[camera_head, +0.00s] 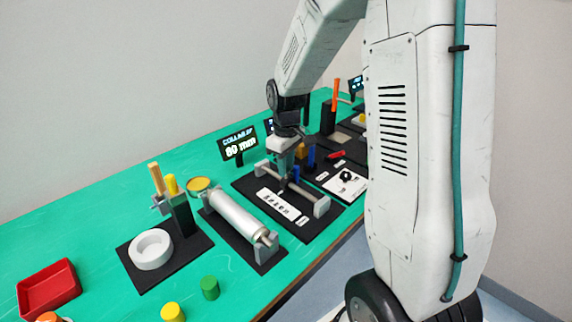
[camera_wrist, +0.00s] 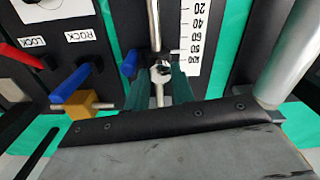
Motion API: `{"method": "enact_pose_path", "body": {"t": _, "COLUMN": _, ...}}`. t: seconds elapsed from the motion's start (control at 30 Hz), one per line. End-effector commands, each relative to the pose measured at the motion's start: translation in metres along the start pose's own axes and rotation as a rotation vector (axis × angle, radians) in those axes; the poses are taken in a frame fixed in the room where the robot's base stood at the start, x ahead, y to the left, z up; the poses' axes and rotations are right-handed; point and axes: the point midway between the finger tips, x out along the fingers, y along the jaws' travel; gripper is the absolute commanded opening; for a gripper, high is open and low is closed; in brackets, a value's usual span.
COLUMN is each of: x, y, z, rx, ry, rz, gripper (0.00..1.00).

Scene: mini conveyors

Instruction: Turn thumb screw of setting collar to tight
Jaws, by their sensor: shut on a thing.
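My gripper (camera_wrist: 158,88) has green fingers and is shut on the small silver thumb screw (camera_wrist: 160,74) of the setting collar. The collar sits on a thin metal rod (camera_wrist: 153,22) beside a white number scale (camera_wrist: 193,30). Most of the collar is hidden by the fingers, and I cannot tell how tight the screw is. In the head view my gripper (camera_head: 284,172) reaches down to the rod fixture, whose scale (camera_head: 282,207) and grey end block (camera_head: 321,207) show. A sign (camera_head: 238,146) behind reads "COLLAR AT 80 mm".
Close by in the wrist view are a blue lever (camera_wrist: 70,82) on a yellow block (camera_wrist: 82,104), another blue piece (camera_wrist: 129,64) and a red lever (camera_wrist: 22,55). A large silver roller (camera_head: 238,216) lies to the left. A white ring (camera_head: 150,249) and red tray (camera_head: 48,288) are farther left.

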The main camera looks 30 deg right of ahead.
Motion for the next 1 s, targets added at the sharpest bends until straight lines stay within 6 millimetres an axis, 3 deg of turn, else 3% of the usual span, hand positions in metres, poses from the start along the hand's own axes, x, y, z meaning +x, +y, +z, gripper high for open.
{"method": "enact_pose_path", "body": {"t": 1.0, "x": -0.0009, "y": 0.0000, "z": -0.0005, "rx": 0.950, "ry": 0.001, "rz": 0.000, "gripper": 0.01}}
